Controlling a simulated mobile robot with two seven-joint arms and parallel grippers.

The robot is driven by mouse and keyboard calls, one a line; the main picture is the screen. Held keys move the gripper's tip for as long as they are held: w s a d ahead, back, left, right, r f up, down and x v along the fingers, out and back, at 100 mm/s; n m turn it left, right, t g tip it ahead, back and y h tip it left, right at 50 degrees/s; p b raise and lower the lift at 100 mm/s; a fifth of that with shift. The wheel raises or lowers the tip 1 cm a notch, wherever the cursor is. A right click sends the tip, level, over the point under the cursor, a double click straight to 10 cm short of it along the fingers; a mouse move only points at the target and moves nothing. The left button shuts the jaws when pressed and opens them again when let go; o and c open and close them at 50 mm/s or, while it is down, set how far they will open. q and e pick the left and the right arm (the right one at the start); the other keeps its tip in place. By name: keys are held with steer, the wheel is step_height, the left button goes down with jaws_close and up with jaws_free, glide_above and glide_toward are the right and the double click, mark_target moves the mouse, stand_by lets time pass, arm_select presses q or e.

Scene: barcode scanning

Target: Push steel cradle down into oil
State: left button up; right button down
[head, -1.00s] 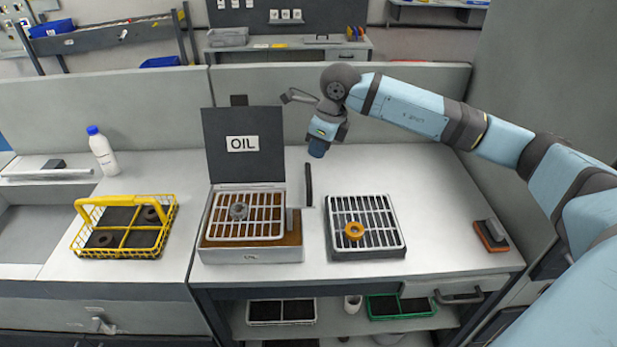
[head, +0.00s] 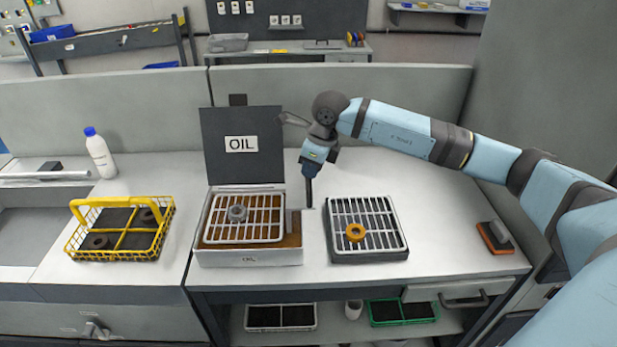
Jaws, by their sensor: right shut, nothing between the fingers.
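The steel cradle (head: 217,225) is a light grid tray in the open oil tank (head: 250,257). Brown oil (head: 293,240) shows around it and between its bars. A grey ring (head: 237,213) lies on the grid. The tank's dark lid (head: 222,165) stands upright behind, labelled OIL. My left gripper is out of view.
A grey rack (head: 372,257) with an orange ring (head: 355,232) stands right of the tank. A yellow basket (head: 120,255) with dark rings is at left, a white bottle (head: 100,155) behind it. An orange-based block (head: 495,237) lies far right. The table behind the rack is clear.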

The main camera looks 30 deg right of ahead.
step_height(320, 180, down, 6)
steer(key=b, duration=0.4)
steer(key=shift+r, duration=0.35)
steer(key=shift+s+d+r, duration=0.25)
steer(key=shift+s+d, duration=0.25)
steer(key=shift+s, duration=0.1)
steer(key=shift+s+d+r, duration=0.25)
steer(key=shift+s+d, duration=0.2)
steer(key=shift+s, duration=0.1)
steer(key=b+v, duration=0.1)
steer(key=v, duration=1.2)
steer(key=shift+r, duration=0.4)
steer(key=shift+s, duration=0.1)
